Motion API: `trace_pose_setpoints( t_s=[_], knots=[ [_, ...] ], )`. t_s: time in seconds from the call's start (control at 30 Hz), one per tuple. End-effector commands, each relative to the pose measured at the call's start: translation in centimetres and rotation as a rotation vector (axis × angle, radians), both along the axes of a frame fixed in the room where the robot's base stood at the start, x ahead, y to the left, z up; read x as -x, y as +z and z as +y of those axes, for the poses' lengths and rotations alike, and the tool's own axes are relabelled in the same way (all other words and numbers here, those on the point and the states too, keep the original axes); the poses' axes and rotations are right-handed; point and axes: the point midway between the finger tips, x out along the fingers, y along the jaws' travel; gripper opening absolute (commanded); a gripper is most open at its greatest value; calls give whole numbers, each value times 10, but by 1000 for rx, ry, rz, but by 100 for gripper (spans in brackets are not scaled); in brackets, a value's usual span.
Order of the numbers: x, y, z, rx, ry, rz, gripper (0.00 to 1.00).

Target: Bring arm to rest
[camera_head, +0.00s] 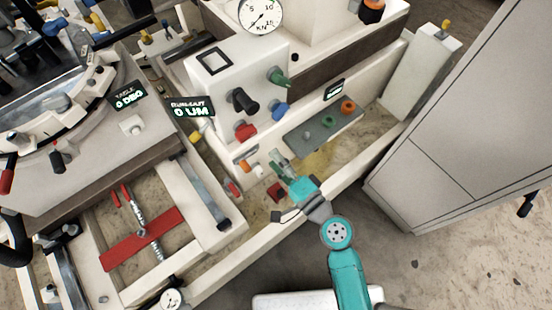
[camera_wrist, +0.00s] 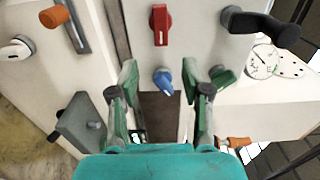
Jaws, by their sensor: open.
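My teal arm reaches up from the bottom of the head view, and my gripper (camera_head: 279,160) is in front of the white machine's control panel (camera_head: 215,98). In the wrist view my gripper (camera_wrist: 172,82) has its two green fingers spread apart with nothing between them. A blue knob (camera_wrist: 163,80) shows beyond the gap between the fingers, and a red switch (camera_wrist: 160,25) is above it. I cannot tell that the fingers touch anything.
A black lever (camera_head: 243,101) and a green knob (camera_head: 279,78) stick out of the panel. A grey plate (camera_head: 300,139) with small knobs lies in the tray to the right. A grey cabinet (camera_head: 460,120) stands at the right, with floor (camera_head: 480,258) below it.

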Motion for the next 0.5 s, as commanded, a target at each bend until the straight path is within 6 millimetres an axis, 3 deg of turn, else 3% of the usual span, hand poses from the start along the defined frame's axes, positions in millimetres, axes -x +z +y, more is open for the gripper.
trace_pose_setpoints(
  t_s=[0.37, 0.5],
  knots=[
    [2, -2, -1, 8, -5, 1, 48],
    [19, -16, -16, 89, -53, 6, 48]
  ],
)
